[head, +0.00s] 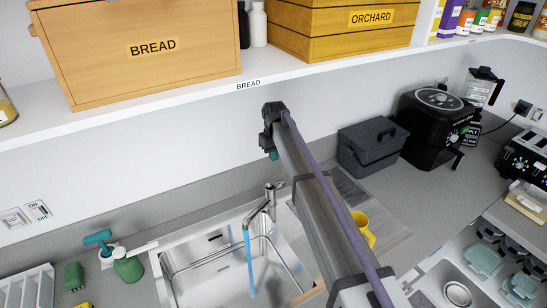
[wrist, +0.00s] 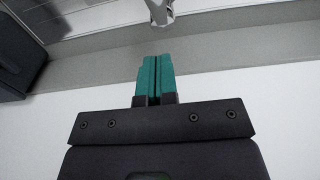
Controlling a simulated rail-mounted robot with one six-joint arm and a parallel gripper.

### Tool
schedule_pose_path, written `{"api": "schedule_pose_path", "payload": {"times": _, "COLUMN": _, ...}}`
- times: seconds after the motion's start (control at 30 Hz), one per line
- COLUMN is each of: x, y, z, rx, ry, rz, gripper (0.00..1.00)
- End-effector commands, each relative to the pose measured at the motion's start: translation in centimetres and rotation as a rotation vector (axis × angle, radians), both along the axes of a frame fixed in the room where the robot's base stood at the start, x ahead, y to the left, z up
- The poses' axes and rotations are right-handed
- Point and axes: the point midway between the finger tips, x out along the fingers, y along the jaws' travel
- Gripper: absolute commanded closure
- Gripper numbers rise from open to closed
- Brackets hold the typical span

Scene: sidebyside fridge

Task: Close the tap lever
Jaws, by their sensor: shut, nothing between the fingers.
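The metal tap (head: 270,201) stands at the back right edge of the sink (head: 185,285). A blue stream of water (head: 249,262) runs from its spout into the basin. I cannot clearly make out its lever. My gripper (head: 274,155) is above and behind the tap, near the wall, apart from it. In the wrist view, its teal fingertips (wrist: 156,60) are together with nothing between them, and part of the tap (wrist: 160,10) shows beyond them at the top edge.
A shelf (head: 225,88) with a bread box (head: 150,48) and an orchard crate (head: 345,28) hangs above. A dark grey bin (head: 372,148) stands right of my arm, with a yellow mug (head: 363,230) nearer. A green bottle (head: 128,268) stands left of the sink.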

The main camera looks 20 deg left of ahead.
Motion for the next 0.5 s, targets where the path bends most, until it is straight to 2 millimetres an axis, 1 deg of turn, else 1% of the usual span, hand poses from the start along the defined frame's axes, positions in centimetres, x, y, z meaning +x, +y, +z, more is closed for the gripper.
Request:
{"api": "schedule_pose_path", "payload": {"times": 0.03, "x": 0.0, "y": 0.0, "z": -2.4, "rx": 0.000, "ry": 0.000, "rz": 0.000, "gripper": 1.00}}
{"api": "schedule_pose_path", "payload": {"times": 0.2, "x": 0.1, "y": 0.0, "z": -6.1, "rx": 0.000, "ry": 0.000, "rz": 0.000, "gripper": 1.00}}
{"api": "schedule_pose_path", "payload": {"times": 0.3, "x": -1.0, "y": -1.1, "z": -7.1, "rx": 0.000, "ry": 0.000, "rz": 0.000, "gripper": 1.00}}
{"api": "schedule_pose_path", "payload": {"times": 0.4, "x": -1.4, "y": -1.6, "z": -7.8, "rx": 0.000, "ry": 0.000, "rz": 0.000, "gripper": 1.00}}
{"api": "schedule_pose_path", "payload": {"times": 0.5, "x": -1.5, "y": -1.8, "z": -7.8, "rx": 0.000, "ry": 0.000, "rz": 0.000, "gripper": 1.00}}
